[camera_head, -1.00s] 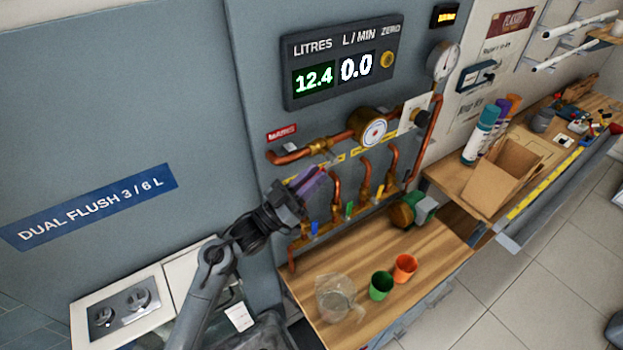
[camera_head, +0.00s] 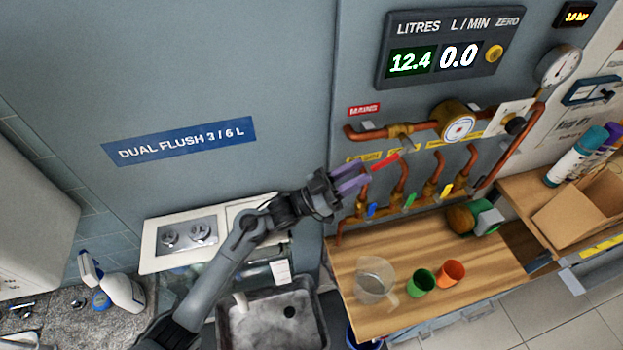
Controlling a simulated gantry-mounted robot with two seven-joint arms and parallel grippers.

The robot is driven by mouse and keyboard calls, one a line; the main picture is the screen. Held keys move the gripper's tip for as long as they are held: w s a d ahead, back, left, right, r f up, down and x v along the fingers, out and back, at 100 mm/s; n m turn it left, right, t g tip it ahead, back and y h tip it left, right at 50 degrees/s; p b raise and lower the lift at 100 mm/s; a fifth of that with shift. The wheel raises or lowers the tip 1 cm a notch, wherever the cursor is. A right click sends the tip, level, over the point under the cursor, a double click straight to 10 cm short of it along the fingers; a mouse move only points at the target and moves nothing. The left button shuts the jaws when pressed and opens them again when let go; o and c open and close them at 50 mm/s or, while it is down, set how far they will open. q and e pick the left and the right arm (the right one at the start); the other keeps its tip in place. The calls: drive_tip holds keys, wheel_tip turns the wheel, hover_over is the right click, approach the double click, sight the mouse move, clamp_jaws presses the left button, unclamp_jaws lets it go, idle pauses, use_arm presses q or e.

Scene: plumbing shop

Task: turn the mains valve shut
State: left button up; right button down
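The mains valve sits on the upper copper pipe below the red MAINS label (camera_head: 364,109). Its red lever (camera_head: 385,162) slants under the pipe, lower left to upper right, across the yellow label strip. My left gripper (camera_head: 358,181) has purple fingers that look apart with nothing between them. It is just below and left of the lever and appears clear of it. Its fingers overlap the leftmost lower tap pipe in the picture. The meter panel (camera_head: 440,50) reads 12.4 litres and 0.0 L/min. My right gripper is not in view.
Lower taps have blue (camera_head: 371,210), green (camera_head: 409,201) and yellow (camera_head: 447,189) handles. A round gauge (camera_head: 459,127) sits on the upper pipe. A clear jug (camera_head: 374,279), green cup (camera_head: 421,282) and orange cup (camera_head: 451,273) stand on the wooden bench. A sink (camera_head: 270,325) is at lower left.

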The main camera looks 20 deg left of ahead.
use_arm(q)
drive_tip(key=s+a+p, duration=0.3)
drive_tip(key=s+a, duration=0.3)
drive_tip(key=a, duration=0.2)
drive_tip(key=shift+s+r, duration=0.15)
drive_tip(key=shift+s, duration=0.05)
drive_tip(key=shift+c, duration=0.2)
